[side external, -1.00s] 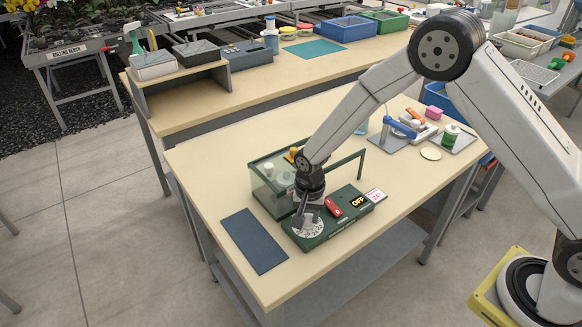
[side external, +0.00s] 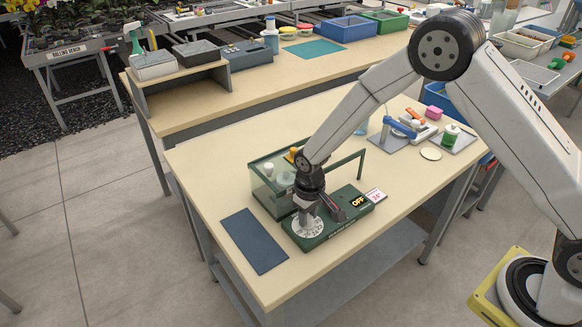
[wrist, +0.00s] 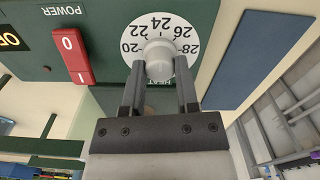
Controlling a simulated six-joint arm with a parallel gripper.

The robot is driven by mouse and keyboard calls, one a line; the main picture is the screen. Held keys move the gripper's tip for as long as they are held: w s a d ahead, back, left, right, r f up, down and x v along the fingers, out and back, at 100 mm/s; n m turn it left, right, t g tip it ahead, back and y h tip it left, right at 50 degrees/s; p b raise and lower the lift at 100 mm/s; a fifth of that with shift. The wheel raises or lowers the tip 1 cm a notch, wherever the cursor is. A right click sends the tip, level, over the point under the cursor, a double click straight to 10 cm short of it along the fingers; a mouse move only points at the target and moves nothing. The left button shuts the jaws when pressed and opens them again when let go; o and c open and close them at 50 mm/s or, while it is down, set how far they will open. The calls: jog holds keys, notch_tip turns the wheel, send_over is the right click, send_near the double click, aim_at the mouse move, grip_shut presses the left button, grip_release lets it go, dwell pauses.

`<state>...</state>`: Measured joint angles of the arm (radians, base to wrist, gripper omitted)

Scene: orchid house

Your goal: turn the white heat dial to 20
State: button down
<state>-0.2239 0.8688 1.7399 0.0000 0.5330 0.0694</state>
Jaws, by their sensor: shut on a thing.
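The white heat dial (side external: 297,229) is on the front left of the green control box (side external: 333,236). In the wrist view the dial (wrist: 143,23) shows numbers including 20, 22, 24, 26 and 28 around a white knob (wrist: 159,57). My gripper (side external: 306,218) points down over the dial. In the wrist view the two fingers of my gripper (wrist: 160,74) are on either side of the knob, shut on it. I cannot clearly read which number the knob points to.
A red power switch (wrist: 72,55) marked 0 and 1 is beside the dial, near a display (side external: 358,202) reading OFF. A glass-sided case (side external: 264,190) stands behind the dial. A dark blue mat (side external: 254,241) lies to the left. The table's front edge is close.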

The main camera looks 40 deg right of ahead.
jog(key=n, duration=0.4)
jog(key=shift+n, duration=0.3)
jog(key=n, duration=0.3)
jog(key=shift+n, duration=0.4)
jog(key=n, duration=0.4)
jog(key=shift+n, duration=1.9)
jog(key=shift+c, duration=1.8)
grip_release()
jog(key=shift+r, duration=3.9)
